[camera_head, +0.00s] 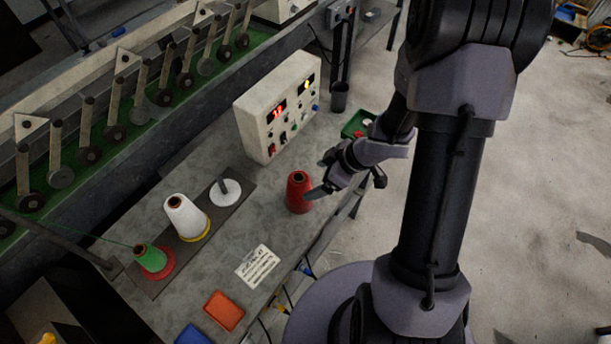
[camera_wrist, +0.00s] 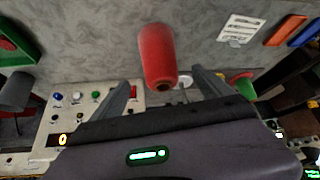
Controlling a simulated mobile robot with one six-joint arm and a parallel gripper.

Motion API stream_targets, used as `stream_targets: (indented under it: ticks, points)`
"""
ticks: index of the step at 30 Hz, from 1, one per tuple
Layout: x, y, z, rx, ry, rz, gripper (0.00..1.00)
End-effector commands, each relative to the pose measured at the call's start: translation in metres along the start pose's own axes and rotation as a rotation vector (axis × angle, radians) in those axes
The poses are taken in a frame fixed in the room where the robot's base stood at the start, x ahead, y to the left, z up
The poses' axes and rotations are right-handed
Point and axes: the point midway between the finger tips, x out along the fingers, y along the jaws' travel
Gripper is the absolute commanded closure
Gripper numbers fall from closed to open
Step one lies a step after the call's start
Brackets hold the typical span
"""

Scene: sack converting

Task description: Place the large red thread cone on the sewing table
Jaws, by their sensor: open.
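The large red thread cone (camera_head: 299,192) stands upright on the grey sewing table (camera_head: 220,262), near its front edge. My gripper (camera_head: 318,178) is just right of the cone, its fingers pointing towards it. In the wrist view the red cone (camera_wrist: 158,57) shows ahead, between the lines of the two spread fingers (camera_wrist: 165,92). The jaws are open and hold nothing. From these views I cannot tell whether a finger touches the cone.
A white control box (camera_head: 277,105) stands behind the cone. A white cone (camera_head: 186,217), a green cone (camera_head: 150,257) and an empty white spindle disc (camera_head: 225,192) are on a dark strip to the left. A paper label (camera_head: 258,266), orange tray (camera_head: 224,311) and green tray (camera_head: 357,124) lie nearby.

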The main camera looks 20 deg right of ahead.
Motion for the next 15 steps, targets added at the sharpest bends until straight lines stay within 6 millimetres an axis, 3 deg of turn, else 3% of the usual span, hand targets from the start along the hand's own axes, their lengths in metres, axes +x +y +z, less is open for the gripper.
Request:
stream_targets:
  ticks: [1, 5, 8, 9, 11, 12, 13, 14, 15]
  points:
    - [-0.011, 0.0, -0.002, 0.001, 0.0, 0.001, 0.11]
    - [-0.024, 0.007, -0.004, 0.006, -0.006, 0.034, 0.11]
    - [-0.06, 0.047, -0.028, 0.063, -0.044, 0.246, 0.11]
    - [-0.09, 0.067, -0.042, 0.121, -0.062, 0.381, 0.11]
    - [-0.144, 0.081, -0.062, 0.256, -0.077, 0.578, 0.11]
    - [-0.18, 0.075, -0.071, 0.373, -0.075, 0.678, 0.11]
    - [-0.204, 0.064, -0.075, 0.47, -0.067, 0.73, 0.11]
    - [-0.223, 0.047, -0.078, 0.574, -0.054, 0.757, 0.11]
    - [-0.241, 0.017, -0.081, 0.711, -0.031, 0.757, 0.11]
